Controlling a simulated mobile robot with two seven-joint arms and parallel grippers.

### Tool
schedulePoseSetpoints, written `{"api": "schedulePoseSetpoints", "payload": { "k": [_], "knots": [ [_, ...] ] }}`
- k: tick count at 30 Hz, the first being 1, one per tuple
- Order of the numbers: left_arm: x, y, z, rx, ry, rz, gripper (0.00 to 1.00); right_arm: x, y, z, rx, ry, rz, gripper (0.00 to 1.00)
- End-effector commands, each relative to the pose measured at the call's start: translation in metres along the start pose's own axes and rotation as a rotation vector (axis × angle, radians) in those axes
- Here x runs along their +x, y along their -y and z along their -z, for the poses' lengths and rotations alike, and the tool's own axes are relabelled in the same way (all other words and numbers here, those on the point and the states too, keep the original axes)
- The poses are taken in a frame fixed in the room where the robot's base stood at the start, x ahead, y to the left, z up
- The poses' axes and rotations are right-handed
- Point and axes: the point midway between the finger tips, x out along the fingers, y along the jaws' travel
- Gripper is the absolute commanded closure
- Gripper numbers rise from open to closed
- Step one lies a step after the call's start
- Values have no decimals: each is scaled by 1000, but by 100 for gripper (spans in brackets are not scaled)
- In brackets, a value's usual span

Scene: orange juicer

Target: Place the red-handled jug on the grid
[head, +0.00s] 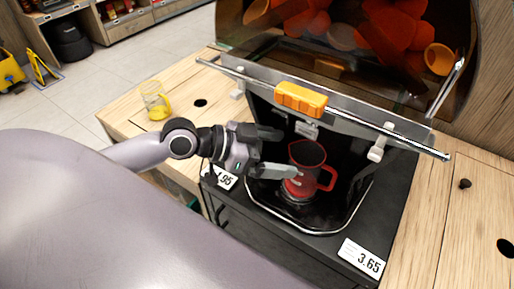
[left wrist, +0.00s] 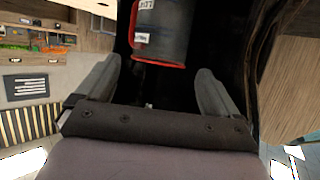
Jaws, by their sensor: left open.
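In the left wrist view the jug (left wrist: 166,32) is at the top, beyond the open, empty fingers of my left gripper (left wrist: 160,66). I cannot tell whether a finger touches it. My right gripper is out of view.
A metal bar with an orange block (head: 300,98) crosses above the bay. The juicer's clear cover holds oranges. Price tags (head: 361,259) sit on the black front edge. The right wooden counter is mostly clear.

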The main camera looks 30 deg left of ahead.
Motion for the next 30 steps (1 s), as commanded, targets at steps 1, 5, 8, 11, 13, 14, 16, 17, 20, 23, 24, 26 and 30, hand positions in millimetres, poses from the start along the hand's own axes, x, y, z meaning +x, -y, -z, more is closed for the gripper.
{"api": "schedulePoseSetpoints", "payload": {
  "k": [1, 5, 8, 11, 13, 14, 16, 17, 20, 23, 24, 26, 30],
  "knots": [
    [-7, 0, -2, 3, 5, 0, 5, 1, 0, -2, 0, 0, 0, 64],
    [-23, -1, -2, 1, 5, -2, 5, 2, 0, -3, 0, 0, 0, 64],
    [-33, 0, -2, 1, 5, -1, 5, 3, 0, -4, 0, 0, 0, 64],
    [-40, -1, -1, 1, 3, -1, 5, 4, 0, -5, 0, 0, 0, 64],
    [-43, -1, 0, 1, 2, -2, 5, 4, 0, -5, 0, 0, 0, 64],
    [-44, -1, 0, 1, 1, -2, 5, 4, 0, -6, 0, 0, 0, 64],
    [-46, -1, 0, 0, 0, -2, 5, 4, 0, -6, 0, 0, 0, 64],
    [-46, -1, 0, 0, 0, -3, 5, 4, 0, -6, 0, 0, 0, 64],
    [-47, -1, 1, 0, 0, -3, 5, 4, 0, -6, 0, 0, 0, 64],
    [-47, -1, 1, 1, -1, -3, 5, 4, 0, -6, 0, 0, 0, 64],
    [-46, -1, 1, 1, -1, -3, 5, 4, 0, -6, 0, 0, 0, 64],
    [-46, -1, 1, 1, -1, -3, 5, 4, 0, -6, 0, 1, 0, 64],
    [-46, -1, 1, 1, -1, -3, 5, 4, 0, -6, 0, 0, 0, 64]
  ]
}}
